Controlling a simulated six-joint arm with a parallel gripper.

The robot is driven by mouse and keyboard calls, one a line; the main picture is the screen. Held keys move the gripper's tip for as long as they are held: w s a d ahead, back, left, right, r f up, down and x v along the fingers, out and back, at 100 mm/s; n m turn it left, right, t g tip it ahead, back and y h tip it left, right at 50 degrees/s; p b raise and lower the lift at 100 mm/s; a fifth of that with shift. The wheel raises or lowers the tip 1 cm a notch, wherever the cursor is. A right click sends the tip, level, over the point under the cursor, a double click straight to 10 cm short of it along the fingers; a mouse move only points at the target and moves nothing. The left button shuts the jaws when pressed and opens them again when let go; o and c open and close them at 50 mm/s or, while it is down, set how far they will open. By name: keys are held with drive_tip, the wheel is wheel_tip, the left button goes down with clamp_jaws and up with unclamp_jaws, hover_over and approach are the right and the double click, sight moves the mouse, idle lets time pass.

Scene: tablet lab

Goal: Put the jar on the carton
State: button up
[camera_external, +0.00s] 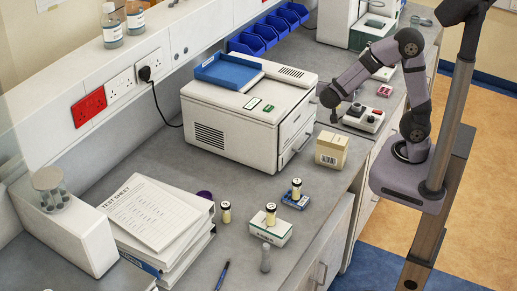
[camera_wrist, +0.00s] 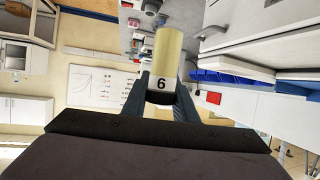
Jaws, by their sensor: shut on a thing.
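My gripper (camera_wrist: 160,96) is shut on a jar (camera_wrist: 167,50) in the wrist view. The jar has a cream body, a white label marked 6, and a dark end between my fingers. In the external view my gripper (camera_external: 333,113) is small and in front of the white machine; the held jar is hard to make out there. A beige carton (camera_external: 331,151) stands on the bench below my gripper, and its top looks bare. A white and green carton (camera_external: 268,231) nearer the camera has a black-capped jar (camera_external: 270,213) on it.
Another jar (camera_external: 297,187) stands on a small blue box (camera_external: 295,202). One more jar (camera_external: 226,212) stands on the bench beside binders (camera_external: 180,240). A large white machine (camera_external: 240,118) stands left of the beige carton. A device with knobs (camera_external: 363,118) is behind it.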

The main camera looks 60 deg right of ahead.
wheel_tip(320, 180, down, 9)
drive_tip(key=shift+f, duration=0.2)
idle(0.6)
drive_tip(key=shift+f+p, duration=0.1)
drive_tip(key=shift+p, duration=0.2)
drive_tip(key=shift+f, duration=1.95)
drive_tip(key=shift+f, duration=0.2)
drive_tip(key=o, duration=1)
drive_tip(key=shift+o, duration=0.2)
drive_tip(key=shift+r, duration=0.1)
